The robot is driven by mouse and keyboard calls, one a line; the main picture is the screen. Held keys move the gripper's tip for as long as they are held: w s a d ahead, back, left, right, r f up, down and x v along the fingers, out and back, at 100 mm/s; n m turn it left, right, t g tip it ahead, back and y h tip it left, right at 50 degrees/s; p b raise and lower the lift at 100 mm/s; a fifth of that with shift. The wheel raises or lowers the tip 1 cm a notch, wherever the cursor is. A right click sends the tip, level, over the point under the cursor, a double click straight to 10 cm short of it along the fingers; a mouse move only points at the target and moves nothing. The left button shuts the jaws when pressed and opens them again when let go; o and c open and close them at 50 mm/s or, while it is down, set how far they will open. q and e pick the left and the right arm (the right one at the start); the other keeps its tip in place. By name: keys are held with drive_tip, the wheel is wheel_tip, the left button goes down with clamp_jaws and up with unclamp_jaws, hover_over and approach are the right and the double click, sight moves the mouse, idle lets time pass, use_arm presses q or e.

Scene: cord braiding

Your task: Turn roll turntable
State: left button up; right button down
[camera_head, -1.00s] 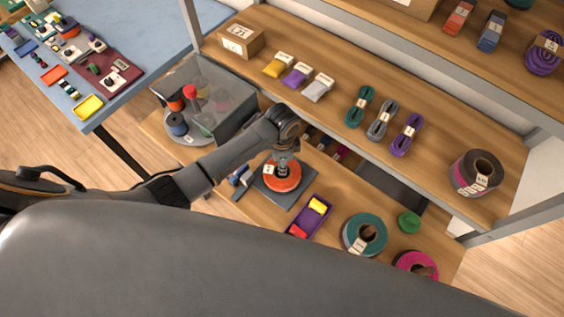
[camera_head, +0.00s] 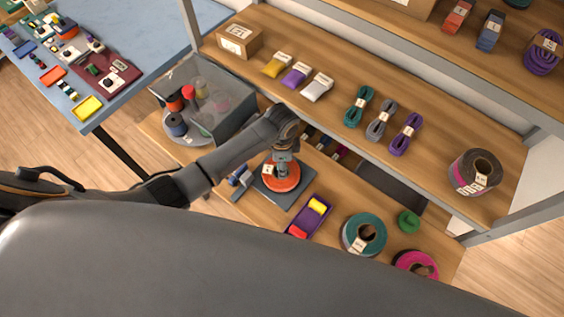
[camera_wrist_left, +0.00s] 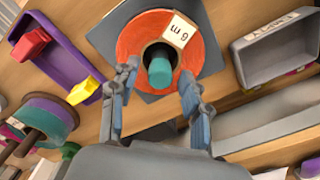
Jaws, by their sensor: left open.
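An orange roll (camera_head: 283,184) with a paper label lies on a dark square plate (camera_head: 297,194) on the lower shelf. In the left wrist view the orange roll (camera_wrist_left: 207,45) has a "6 m" label, and a teal peg (camera_wrist_left: 160,72) stands in its core. My left gripper (camera_head: 284,166) is over the roll. Its two fingers (camera_wrist_left: 157,76) are apart, one on each side of the peg, with nothing visible held. I cannot tell whether they touch the roll. A grey round tray (camera_head: 184,139) with several spools sits by a clear cover at left. My right gripper is not in view.
A purple tray (camera_head: 304,226) with yellow and red pieces is close to the plate. A teal roll (camera_head: 349,236), a green piece (camera_head: 409,222) and a magenta roll (camera_head: 402,262) lie further right. The upper shelf (camera_head: 330,62) overhangs behind my gripper.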

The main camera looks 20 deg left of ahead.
use_arm(q)
wheel_tip(320, 180, up, 12)
idle(0.5)
drive_tip(key=shift+s+f, duration=0.1)
idle(0.4)
